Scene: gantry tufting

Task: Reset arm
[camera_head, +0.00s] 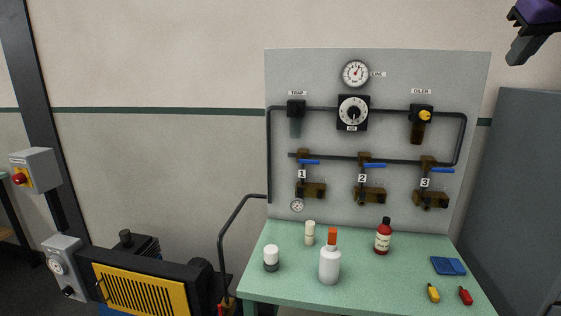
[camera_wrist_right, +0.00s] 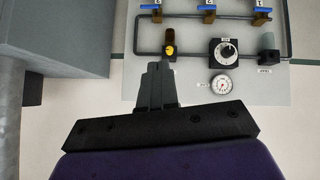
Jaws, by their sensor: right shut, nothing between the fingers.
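My right gripper (camera_head: 524,48) shows at the top right corner of the head view, raised high in front of the wall to the right of the grey panel (camera_head: 330,80). Its dark fingers are shut with nothing between them. In the right wrist view the gripper (camera_wrist_right: 158,75) has its fingers together, and the panel appears upside down beyond them. The fingertips look close to the oiler (camera_wrist_right: 170,46) in that picture, but the head view shows them apart from the panel. My left gripper is not in view.
The panel carries a gauge (camera_head: 356,73), a dial (camera_head: 353,112) and blue-handled valves (camera_head: 375,166). A green table (camera_head: 290,293) below holds bottles (camera_head: 330,262), a blue pad (camera_head: 448,266) and small yellow and red items. A grey cabinet (camera_head: 515,190) stands right; a yellow-fronted machine (camera_head: 140,290) stands left.

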